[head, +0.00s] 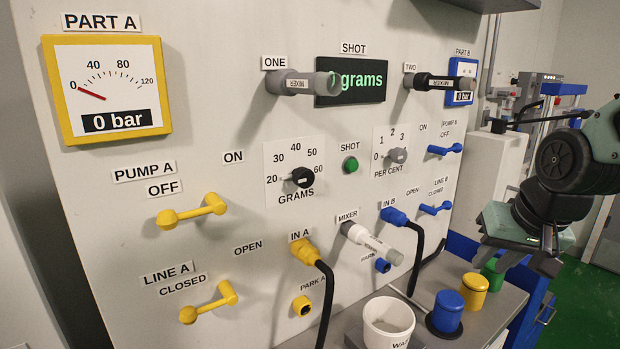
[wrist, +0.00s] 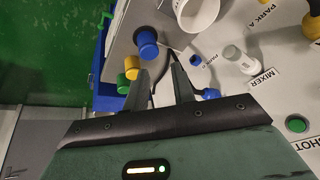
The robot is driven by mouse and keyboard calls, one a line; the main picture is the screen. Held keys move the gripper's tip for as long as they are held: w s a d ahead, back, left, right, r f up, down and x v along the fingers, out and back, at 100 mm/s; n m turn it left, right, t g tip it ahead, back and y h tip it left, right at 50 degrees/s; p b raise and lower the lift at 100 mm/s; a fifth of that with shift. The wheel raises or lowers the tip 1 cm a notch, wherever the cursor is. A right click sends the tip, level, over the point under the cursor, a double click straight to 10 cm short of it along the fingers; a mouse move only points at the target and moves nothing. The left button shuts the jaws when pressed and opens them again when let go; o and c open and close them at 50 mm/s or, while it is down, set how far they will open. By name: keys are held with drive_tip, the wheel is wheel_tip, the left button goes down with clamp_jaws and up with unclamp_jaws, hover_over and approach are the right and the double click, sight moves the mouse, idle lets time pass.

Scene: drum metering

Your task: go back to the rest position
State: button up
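My gripper (wrist: 159,68) is open in the wrist view, with a clear gap between its two dark fingers and nothing held there. In the head view my arm reaches in from the right edge, and my gripper (head: 547,252) is beside the right end of the panel (head: 225,240), above the ledge. Its fingers are hard to make out there. The blue, yellow and green capped pieces lie close to the fingers in the wrist view, but I cannot tell the exact distance.
A white cup (head: 388,322), a blue cap (head: 447,311), a yellow cap (head: 473,291) and a green cap (head: 492,273) stand on the grey ledge. Yellow and blue levers, knobs and black hoses project from the panel. Green floor (head: 585,310) is clear at right.

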drive_tip(key=s+d+f+n+g, duration=0.2)
drive_tip(key=s+d+f, duration=0.1)
drive_tip(key=s+f, duration=0.4)
drive_tip(key=s+a+r+n+g, duration=0.1)
drive_tip(key=s+a+n, duration=0.3)
drive_tip(key=a, duration=0.5)
drive_tip(key=s+a+n+g, duration=0.1)
drive_tip(key=s+a+n, duration=0.3)
drive_tip(key=s+a, duration=0.5)
drive_tip(key=shift+s+a+r+g, duration=0.25)
drive_tip(key=shift+s+r+g, duration=0.05)
drive_tip(key=shift+r+g, duration=0.1)
